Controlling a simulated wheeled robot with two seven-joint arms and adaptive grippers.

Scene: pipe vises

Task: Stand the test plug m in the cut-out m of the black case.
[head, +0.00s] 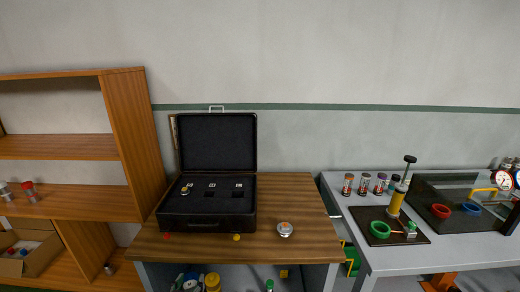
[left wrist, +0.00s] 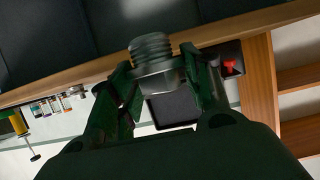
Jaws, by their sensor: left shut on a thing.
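My left gripper (left wrist: 160,75) is shut on a grey threaded metal plug (left wrist: 152,50), which I take to be the test plug m; no letter on it is readable. The thread points away from the fingers. Neither gripper is seen in the head view. The black case (head: 208,222) stands open on the wooden table, its lid (head: 217,142) raised at the back. Its dark insert has a row of three small white labels with dark cut-outs by them. A small yellowish piece (head: 185,190) sits at the left one. The label letters are too small to read.
A round silver piece with a reddish top (head: 285,229) lies on the wooden table (head: 290,195) right of the case. A wooden shelf (head: 125,140) stands left.

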